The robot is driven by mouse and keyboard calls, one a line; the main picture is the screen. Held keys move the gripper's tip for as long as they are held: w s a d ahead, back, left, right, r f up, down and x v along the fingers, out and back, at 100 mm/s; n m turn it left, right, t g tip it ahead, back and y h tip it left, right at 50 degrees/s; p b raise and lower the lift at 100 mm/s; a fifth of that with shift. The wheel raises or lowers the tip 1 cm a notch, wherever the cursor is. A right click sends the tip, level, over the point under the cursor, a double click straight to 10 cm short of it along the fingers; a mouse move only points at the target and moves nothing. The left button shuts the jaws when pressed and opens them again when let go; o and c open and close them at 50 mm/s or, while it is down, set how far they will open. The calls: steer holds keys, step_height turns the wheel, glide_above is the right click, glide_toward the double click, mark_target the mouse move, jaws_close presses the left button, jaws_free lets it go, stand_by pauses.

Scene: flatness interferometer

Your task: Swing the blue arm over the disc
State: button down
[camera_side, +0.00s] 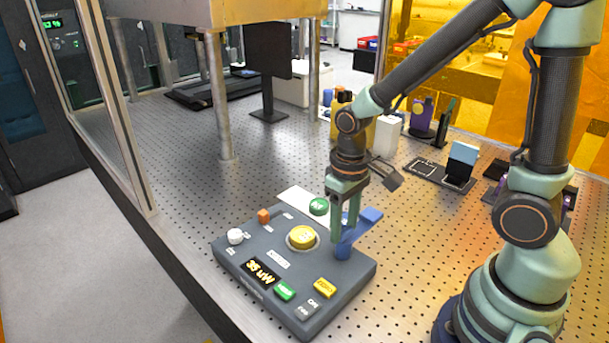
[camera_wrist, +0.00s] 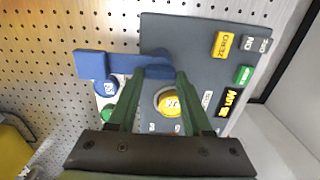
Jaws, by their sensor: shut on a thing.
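The blue arm (camera_side: 367,222) stands on a pivot at the right edge of a dark grey instrument (camera_side: 232,262). In the wrist view the blue arm (camera_wrist: 120,64) reaches left, beyond the instrument, with a round blue labelled part near its outer end. A yellow disc (camera_side: 302,237) sits in a round seat on the instrument; it shows between my fingers in the wrist view (camera_wrist: 172,103). The blue arm is beside it, not over it. My gripper (camera_side: 346,222) points down, shut on the blue arm near its pivot; the fingers hide part of the contact.
A green disc (camera_side: 319,206) lies on a white card behind the instrument. The instrument carries a white knob (camera_side: 235,236), an orange block (camera_side: 263,216), a lit display and green and yellow buttons. Dark stands (camera_side: 437,173) are at right.

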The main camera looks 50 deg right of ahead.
steer(key=shift+r, duration=0.1)
stand_by(0.4)
steer(key=n, duration=0.5)
steer(key=shift+a+n, duration=0.1)
steer(key=shift+n, duration=0.2)
steer(key=n, duration=1)
steer(key=shift+s+a+n, duration=0.1)
steer(key=shift+s+n, duration=0.05)
steer(key=shift+n, duration=0.25)
steer(key=n, duration=0.5)
steer(key=shift+n, duration=0.4)
steer(key=shift+s, duration=0.1)
steer(key=shift+c, duration=1.6)
jaws_free()
